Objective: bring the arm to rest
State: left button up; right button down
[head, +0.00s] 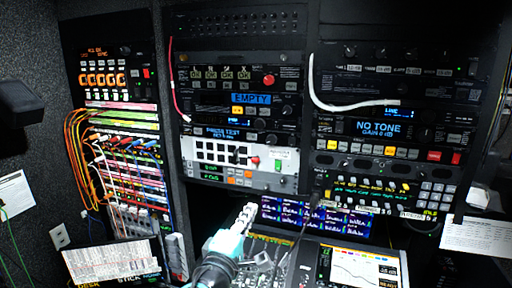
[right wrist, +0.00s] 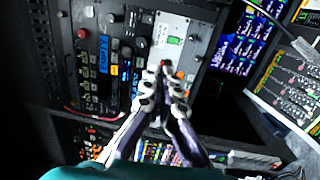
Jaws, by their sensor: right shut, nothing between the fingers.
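My right gripper (head: 246,214) shows low in the middle of the head view, with its teal wrist below it. It points up toward the equipment racks, in front of the console. In the right wrist view its two fingers (right wrist: 160,72) meet at the tips, shut and empty. The tips overlap a white panel (right wrist: 172,38) with a red button in that view; I cannot tell whether they touch it. The same white panel (head: 214,153) is in the middle rack in the head view, apart from the gripper there. My left gripper is not in view.
A console with a lit screen (head: 362,268) stands below the racks. A patch bay (head: 130,185) with orange and other cables is at the left. A white cable (head: 345,106) loops over the right rack.

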jog(key=s+d+f+m+g+b, duration=0.25)
jog(key=d+f+b, duration=0.3)
jog(key=f, duration=0.45)
jog(key=s+d+f+m+g+b, duration=0.1)
jog(key=d+f+m+g+b, duration=0.2)
jog(key=d+f, duration=0.55)
jog(key=s+d+f+m+g+b, duration=0.1)
jog(key=s+d+f+g+b, duration=0.3)
jog(key=f, duration=0.8)
pick_arm(q)
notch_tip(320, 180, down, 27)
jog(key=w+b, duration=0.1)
jog(key=b, duration=1.3)
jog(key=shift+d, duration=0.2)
pick_arm(e)
jog(key=s+d+f+m+y, duration=0.1)
jog(key=s+f+m+y, duration=0.2)
jog(key=f, duration=0.9)
jog(key=s+d+f+m+g+y, duration=0.1)
jog(key=s+f+m+y, duration=0.2)
jog(key=s+f, duration=0.4)
notch_tip(320, 180, down, 5)
jog(key=shift+f+m, duration=0.15)
jog(key=shift+m, duration=0.6)
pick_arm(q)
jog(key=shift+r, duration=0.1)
pick_arm(e)
jog(key=shift+s, duration=0.1)
